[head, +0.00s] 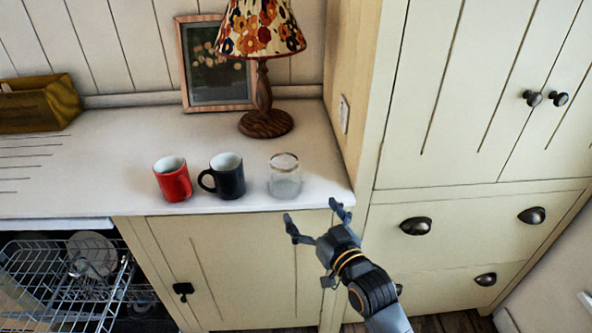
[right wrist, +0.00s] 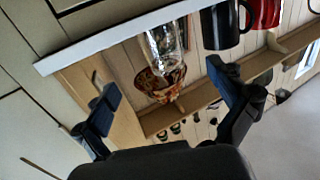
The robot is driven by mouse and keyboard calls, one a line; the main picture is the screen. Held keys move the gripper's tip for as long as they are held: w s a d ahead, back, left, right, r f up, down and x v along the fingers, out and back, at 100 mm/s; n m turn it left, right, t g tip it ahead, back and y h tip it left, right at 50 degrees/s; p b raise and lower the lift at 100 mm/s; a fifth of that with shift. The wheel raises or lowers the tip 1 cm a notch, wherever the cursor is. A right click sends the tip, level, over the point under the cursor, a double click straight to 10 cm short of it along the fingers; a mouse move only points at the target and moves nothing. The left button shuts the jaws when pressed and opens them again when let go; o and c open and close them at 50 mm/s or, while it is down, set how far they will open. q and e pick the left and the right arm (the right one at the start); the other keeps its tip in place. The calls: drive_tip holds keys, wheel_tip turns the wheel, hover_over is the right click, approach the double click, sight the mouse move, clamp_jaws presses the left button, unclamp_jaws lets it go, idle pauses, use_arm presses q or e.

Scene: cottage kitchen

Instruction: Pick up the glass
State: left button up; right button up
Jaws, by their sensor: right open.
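A clear glass (head: 285,176) stands on the white countertop near its front edge, at the right end of a row with two mugs. My right gripper (head: 314,221) is open and empty, in front of the counter edge, below and slightly right of the glass in the head view. In the right wrist view the glass (right wrist: 166,46) appears beyond the fingers, between them and apart from both; the picture there is turned over. My right gripper's two fingers (right wrist: 164,95) are spread wide. My left gripper is in neither view.
A dark mug (head: 229,177) stands just left of the glass, and a red mug (head: 173,180) left of that. A lamp (head: 264,122) and a picture frame stand behind. A tall cabinet (head: 440,150) bounds the counter's right end. An open dishwasher rack (head: 60,290) is low left.

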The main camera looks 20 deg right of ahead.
sight(290, 182)
drive_tip(key=w, duration=0.5)
drive_tip(key=w+a+r, duration=0.1)
drive_tip(key=w, duration=0.2)
drive_tip(key=shift+a+p, duration=0.1)
drive_tip(key=shift+p, duration=0.3)
drive_tip(key=w, duration=0.2)
drive_tip(key=w+p, duration=0.1)
drive_tip(key=w, duration=0.2)
drive_tip(key=shift+w+a+r, duration=0.1)
drive_tip(key=shift+a+r, duration=0.1)
drive_tip(key=shift+w, duration=0.3)
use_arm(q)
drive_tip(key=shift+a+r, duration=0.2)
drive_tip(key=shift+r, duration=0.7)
use_arm(e)
drive_tip(key=shift+s, duration=0.1)
drive_tip(key=shift+c, duration=0.2)
